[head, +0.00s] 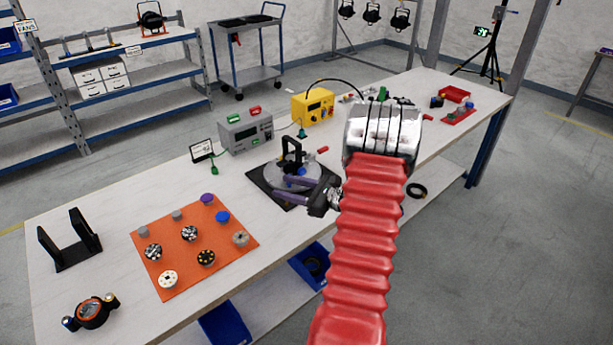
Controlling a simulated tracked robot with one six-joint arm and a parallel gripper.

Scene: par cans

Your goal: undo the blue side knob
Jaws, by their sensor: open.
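A round grey unit (277,177) with an upright black bracket (291,150) sits on a black base plate (262,188) in the middle of the bench. A small blue knob-like part (301,171) shows on its right side, close to my gripper. My gripper (280,187) is open, its two dark purple fingers pointing left across the front of the unit. From here I cannot tell whether a finger touches the unit or the knob. Another blue knob (69,322) is on the side of a black and orange unit (92,312) at the near left, far from my gripper.
An orange mat (160,236) with several round parts lies left of the unit. A grey box (246,131) and a yellow box (313,107) stand behind. A black cradle (70,242) stands at the far left. Bare bench lies between mat and plate.

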